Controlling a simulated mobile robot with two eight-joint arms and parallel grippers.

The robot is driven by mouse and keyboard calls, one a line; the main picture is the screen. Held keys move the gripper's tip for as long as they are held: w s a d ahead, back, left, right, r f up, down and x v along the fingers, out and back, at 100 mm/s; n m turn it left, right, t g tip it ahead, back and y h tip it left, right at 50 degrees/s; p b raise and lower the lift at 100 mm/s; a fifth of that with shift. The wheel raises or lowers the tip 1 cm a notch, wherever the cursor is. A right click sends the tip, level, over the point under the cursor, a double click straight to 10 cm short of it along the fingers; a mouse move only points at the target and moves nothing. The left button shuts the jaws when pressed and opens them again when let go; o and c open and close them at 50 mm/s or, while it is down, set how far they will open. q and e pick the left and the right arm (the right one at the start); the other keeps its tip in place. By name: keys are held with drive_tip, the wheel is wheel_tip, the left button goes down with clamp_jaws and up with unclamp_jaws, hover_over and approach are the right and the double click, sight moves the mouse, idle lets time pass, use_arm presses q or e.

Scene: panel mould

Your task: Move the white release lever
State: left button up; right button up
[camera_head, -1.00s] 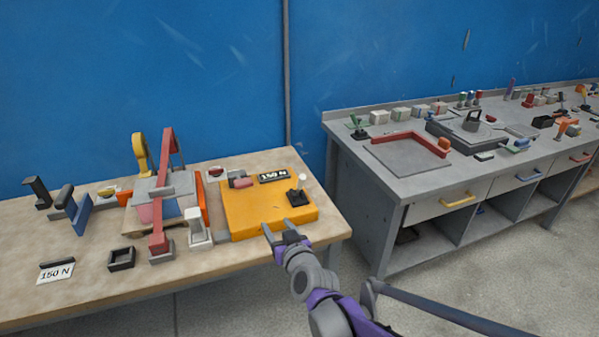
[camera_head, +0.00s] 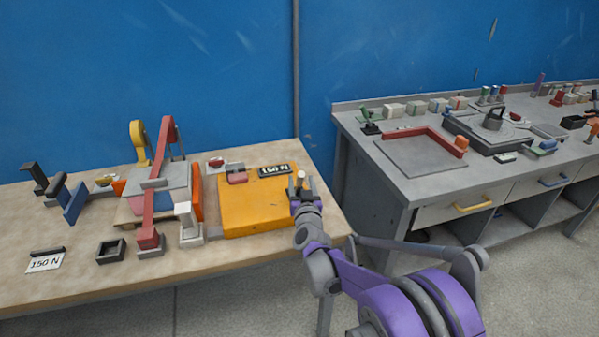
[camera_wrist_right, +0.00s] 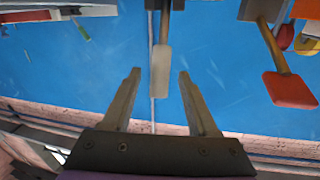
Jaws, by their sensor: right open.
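The white release lever (camera_head: 300,176) stands upright at the right end of the yellow plate (camera_head: 245,215) on the wooden table. My right gripper (camera_head: 305,188) is at the lever in the head view and partly hides its dark base. In the right wrist view, the lever's pale handle (camera_wrist_right: 161,70) points down in the picture, between the lines of the two fingers of my right gripper (camera_wrist_right: 158,85). The fingers are spread, with a gap on either side of the handle; I see no contact. My left gripper is in neither view.
Left of the plate stand a white post (camera_head: 187,220) and a long red bar (camera_head: 158,185). A grey bench (camera_head: 420,190) stands to the right, across a gap.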

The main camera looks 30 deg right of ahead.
drive_tip(key=x, duration=0.5)
clamp_jaws()
idle(1.4)
